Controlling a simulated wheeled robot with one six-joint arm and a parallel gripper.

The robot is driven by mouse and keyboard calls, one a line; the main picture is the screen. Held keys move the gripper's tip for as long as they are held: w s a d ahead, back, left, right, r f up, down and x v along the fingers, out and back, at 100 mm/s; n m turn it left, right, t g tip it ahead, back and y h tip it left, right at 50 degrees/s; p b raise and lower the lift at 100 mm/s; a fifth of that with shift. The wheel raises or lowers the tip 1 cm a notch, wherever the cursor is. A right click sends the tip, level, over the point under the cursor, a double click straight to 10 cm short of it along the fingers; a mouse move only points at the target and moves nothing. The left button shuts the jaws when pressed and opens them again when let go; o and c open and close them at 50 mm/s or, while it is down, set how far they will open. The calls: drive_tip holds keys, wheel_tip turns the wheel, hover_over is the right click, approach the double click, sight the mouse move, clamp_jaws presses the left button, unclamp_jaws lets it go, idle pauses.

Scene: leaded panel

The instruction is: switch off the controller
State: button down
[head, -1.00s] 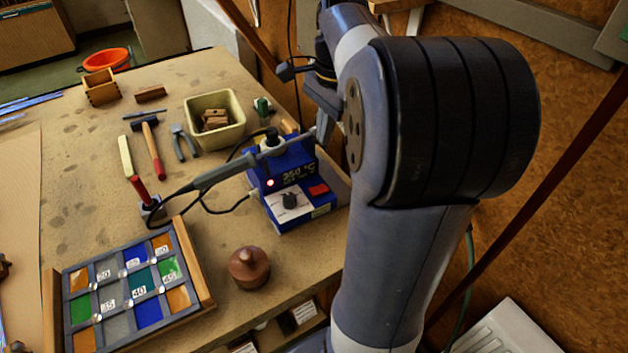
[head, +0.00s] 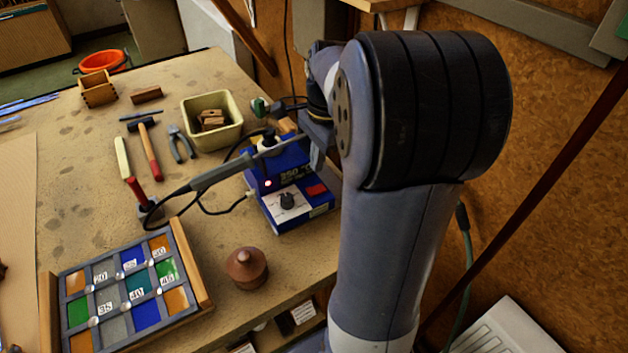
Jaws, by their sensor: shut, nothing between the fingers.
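The controller is a blue soldering station (head: 320,210) on the right part of the bench. Its display reads about 350 °C, partly covered. A red light (head: 268,184) glows at its left. A black knob (head: 287,201) sits on its white front plate, and a red rocker switch (head: 316,190) is to the right of the knob. My gripper (head: 318,161) is shut and empty, pointing down above and behind the red switch. A gap seems to remain between them. My arm hides part of the station's right side.
A brown turned pot (head: 246,268) and a leaded glass panel (head: 128,290) are nearer. A cream tub (head: 226,138) stands behind.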

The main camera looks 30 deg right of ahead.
sight(314, 191)
drive_tip(key=f, duration=0.6)
drive_tip(key=shift+a+f, duration=0.2)
drive_tip(key=shift+a, duration=0.2)
drive_tip(key=shift+f, duration=0.1)
drive_tip(key=shift+a+f, duration=0.15)
drive_tip(key=shift+f, duration=0.05)
drive_tip(key=shift+d+r, duration=0.1)
drive_tip(key=shift+d, duration=0.15)
drive_tip(key=shift+d+p, duration=0.4)
drive_tip(key=shift+d, duration=0.2)
drive_tip(key=shift+r, duration=0.15)
drive_tip(key=r+p, duration=0.4)
drive_tip(key=shift+d+r+p, duration=0.3)
drive_tip(key=shift+r, duration=0.05)
wheel_tip(314, 191, up, 9)
drive_tip(key=d+b, duration=0.1)
